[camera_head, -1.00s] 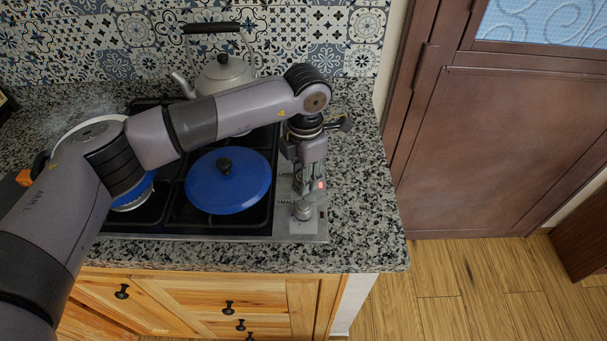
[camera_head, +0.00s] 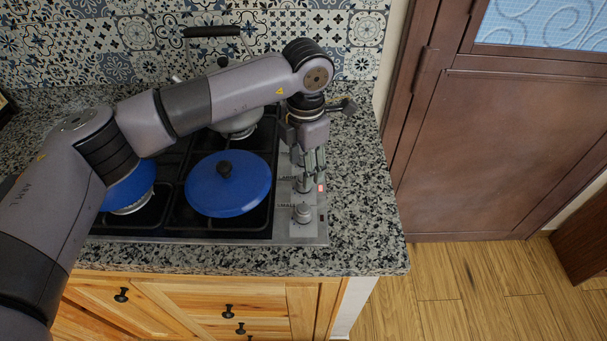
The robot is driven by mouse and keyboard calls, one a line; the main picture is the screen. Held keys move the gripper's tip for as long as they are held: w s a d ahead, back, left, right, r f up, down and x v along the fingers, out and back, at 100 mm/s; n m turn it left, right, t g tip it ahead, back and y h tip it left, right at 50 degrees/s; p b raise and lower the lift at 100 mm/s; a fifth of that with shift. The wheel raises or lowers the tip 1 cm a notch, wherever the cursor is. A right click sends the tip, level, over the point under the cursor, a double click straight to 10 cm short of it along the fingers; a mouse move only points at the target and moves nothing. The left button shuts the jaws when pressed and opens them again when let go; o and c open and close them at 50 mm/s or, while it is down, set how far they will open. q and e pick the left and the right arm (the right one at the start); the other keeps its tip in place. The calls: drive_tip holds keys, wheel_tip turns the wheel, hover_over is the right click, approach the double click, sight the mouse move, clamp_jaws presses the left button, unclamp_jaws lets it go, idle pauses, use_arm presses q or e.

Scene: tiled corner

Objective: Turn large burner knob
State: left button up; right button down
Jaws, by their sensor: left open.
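The stove's control strip (camera_head: 296,231) runs down the right side of the cooktop. A silver knob (camera_head: 303,213) stands at its front, beside lettering that seems to end in "MALL". Behind it, another knob (camera_head: 305,185) shows partly just below my left gripper's fingers, beside lettering that looks like "LARGE". A small red light glows to its right. My left gripper (camera_head: 309,168) is open, pointing down over the strip. I cannot tell whether its fingertips touch the knob behind. Knobs farther back are hidden by the gripper. My right gripper is out of view.
A blue-lidded pan (camera_head: 228,184) sits on the front burner left of the strip. A kettle (camera_head: 238,122) stands behind it, partly hidden by my arm. Another blue pot (camera_head: 131,190) is at left. Granite counter (camera_head: 358,200) to the right is clear.

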use_arm(q)
wheel_tip(320, 180, up, 7)
idle(0.3)
drive_tip(key=shift+s+d+r, duration=0.1)
